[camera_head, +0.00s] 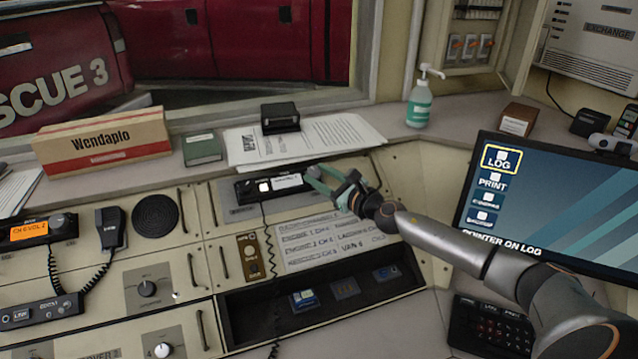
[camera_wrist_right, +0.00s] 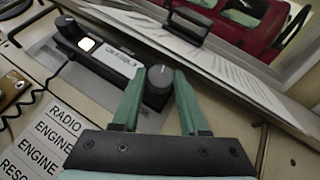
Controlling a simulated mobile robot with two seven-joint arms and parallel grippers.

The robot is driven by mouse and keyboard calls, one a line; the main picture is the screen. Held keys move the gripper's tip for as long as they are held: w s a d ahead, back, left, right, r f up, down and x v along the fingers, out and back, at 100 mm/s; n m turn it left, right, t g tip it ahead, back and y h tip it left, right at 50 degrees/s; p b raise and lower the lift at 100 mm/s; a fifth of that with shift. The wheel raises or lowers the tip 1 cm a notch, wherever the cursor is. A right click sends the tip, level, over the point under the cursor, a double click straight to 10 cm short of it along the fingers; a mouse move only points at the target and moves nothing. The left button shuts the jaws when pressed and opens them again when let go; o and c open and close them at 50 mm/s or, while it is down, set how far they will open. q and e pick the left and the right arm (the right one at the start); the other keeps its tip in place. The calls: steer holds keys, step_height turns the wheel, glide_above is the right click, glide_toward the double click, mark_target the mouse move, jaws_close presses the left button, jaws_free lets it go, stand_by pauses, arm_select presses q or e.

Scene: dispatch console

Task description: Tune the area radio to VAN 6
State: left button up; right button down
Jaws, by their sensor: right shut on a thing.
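A black radio unit (camera_head: 250,188) with a small lit white button and a white label sits in the console's upper panel. It also shows in the right wrist view (camera_wrist_right: 98,58). Its dark round knob (camera_wrist_right: 160,76) is at the right end. My right gripper (camera_head: 317,180) is shut on this knob, with a green finger at each side. In the head view the fingers partly hide the knob. A printed channel list (camera_head: 330,240) below the radio has a line for VAN 6; its channel is too small to read surely. My left gripper is not in view.
Another radio (camera_head: 30,232) with an orange display and a hand microphone (camera_head: 110,228) are at the left. A coiled cord (camera_head: 266,235) hangs from the gripped radio. A monitor (camera_head: 560,205) stands at right. Papers (camera_head: 345,132) and a sanitizer bottle (camera_head: 420,105) are on the ledge.

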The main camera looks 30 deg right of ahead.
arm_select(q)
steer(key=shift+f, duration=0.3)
arm_select(e)
steer(key=shift+n+y, duration=0.3)
steer(key=shift+c, duration=2.2)
jaws_free()
